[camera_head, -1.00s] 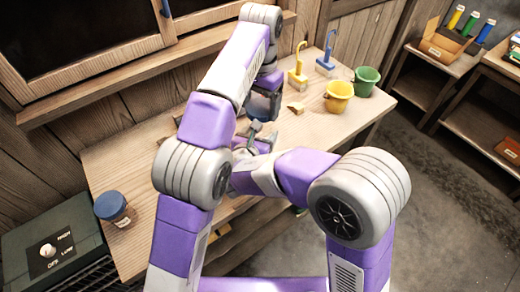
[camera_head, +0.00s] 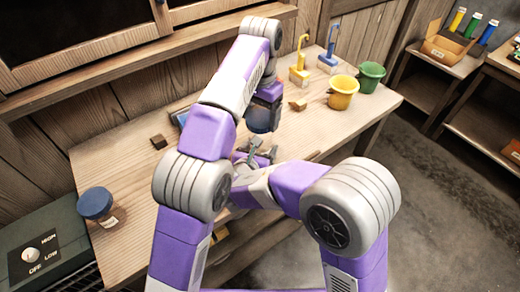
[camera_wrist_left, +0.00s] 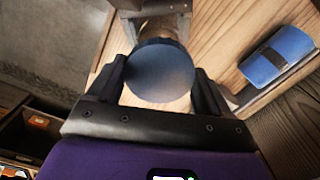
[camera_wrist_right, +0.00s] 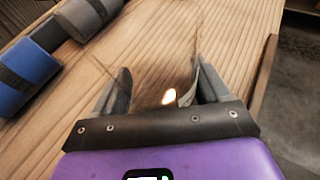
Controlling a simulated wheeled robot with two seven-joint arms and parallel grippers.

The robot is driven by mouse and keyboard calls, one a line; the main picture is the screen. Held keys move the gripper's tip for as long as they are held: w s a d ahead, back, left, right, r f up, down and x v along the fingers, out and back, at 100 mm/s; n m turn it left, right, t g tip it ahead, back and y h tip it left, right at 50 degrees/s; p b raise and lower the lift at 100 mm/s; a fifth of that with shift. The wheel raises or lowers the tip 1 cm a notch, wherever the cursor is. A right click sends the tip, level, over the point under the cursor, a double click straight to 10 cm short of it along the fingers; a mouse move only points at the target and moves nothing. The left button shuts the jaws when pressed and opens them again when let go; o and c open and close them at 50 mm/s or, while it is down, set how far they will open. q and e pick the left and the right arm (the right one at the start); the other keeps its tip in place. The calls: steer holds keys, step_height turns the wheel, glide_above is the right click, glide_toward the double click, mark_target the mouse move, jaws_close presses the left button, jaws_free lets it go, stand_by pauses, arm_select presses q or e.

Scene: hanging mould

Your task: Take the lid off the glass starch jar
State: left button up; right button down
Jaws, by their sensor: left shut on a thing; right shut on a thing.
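A round dark-blue lid (camera_wrist_left: 160,70) is between the fingers of my left gripper (camera_wrist_left: 160,85), which is shut on it. In the head view the lid (camera_head: 262,119) is under my left wrist, above my right gripper (camera_head: 260,154). In the right wrist view, my right gripper (camera_wrist_right: 160,92) is shut on the clear glass jar (camera_wrist_right: 158,72), whose edges are faint; a strip of label shows by the right finger. No blue lid shows on the jar there. The lid seems raised above the jar, but the exact gap is hard to tell.
Another blue-lidded jar (camera_head: 97,207) stands at the table's left end. A small dark block (camera_head: 158,142) and a blue banded roll (camera_wrist_left: 278,55) lie near the back.

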steer(key=shift+f, duration=0.1)
steer(key=shift+f, duration=0.15)
jaws_free()
